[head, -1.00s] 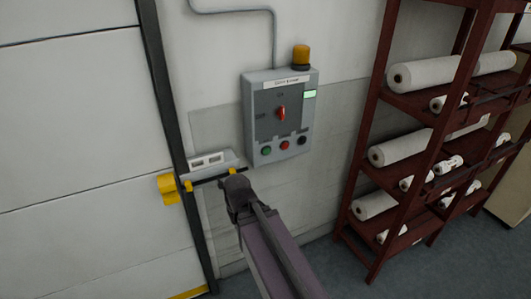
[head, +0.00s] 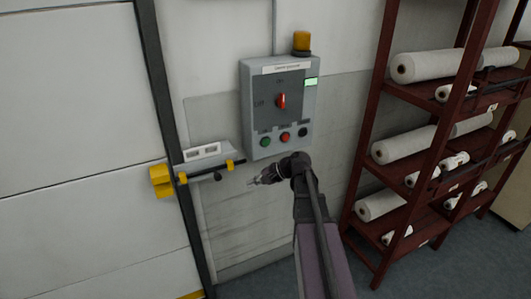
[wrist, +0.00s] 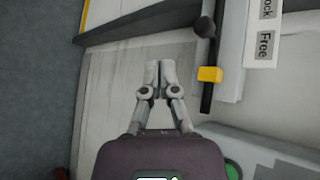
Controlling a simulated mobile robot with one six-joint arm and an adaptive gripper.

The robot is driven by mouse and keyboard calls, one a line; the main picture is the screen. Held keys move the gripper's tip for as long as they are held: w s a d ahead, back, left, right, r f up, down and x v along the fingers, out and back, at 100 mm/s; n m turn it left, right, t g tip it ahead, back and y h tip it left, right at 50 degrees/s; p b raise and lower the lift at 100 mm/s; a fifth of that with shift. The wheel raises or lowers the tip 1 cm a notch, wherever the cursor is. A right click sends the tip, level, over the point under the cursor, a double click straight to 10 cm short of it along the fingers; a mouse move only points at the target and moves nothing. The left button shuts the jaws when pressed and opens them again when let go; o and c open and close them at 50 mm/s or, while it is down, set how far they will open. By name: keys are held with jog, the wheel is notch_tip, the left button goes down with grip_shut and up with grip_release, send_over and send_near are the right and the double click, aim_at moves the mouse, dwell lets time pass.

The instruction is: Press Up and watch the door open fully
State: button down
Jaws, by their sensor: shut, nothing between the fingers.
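The door (head: 70,150) is a pale panelled one at the left of the head view, its panels filling the doorway shown. The grey control box (head: 248,110) on the wall has a red selector (head: 281,101) standing upright. Below it are a green button (head: 265,142), a red button (head: 285,137) and a black button (head: 303,132); their labels are too small to read. My gripper (head: 252,183) is shut and empty, below the box and apart from the buttons. In the wrist view its fingertips (wrist: 160,68) are together; the green button (wrist: 232,170) shows at lower right.
A black bolt with yellow brackets (head: 160,181) lies beside the door edge. Its plate reads Lock and Free in the wrist view (wrist: 264,35). An amber beacon (head: 302,41) tops the box. A dark red rack (head: 376,130) with white rolls stands at right.

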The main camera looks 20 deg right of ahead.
aim_at(266, 142)
jog(key=w+d+r+m+t+y+b, duration=0.1)
jog(key=w+d+m+t+b, duration=0.1)
jog(key=d, duration=0.5)
jog(key=w+d+r+m+t+y+b, duration=0.1)
jog(key=w+d+r+m+t, duration=0.1)
jog(key=d, duration=0.4)
jog(key=shift+d+r+m+t+y+b, duration=0.3)
jog(key=shift+d+m+t+y+b, duration=0.1)
jog(key=shift+m+t, duration=0.55)
jog(key=shift+w, duration=0.25)
jog(key=shift+w+a, duration=0.15)
jog(key=shift+w, duration=2)
jog(key=shift+w+a, duration=0.1)
jog(key=shift+w, duration=2)
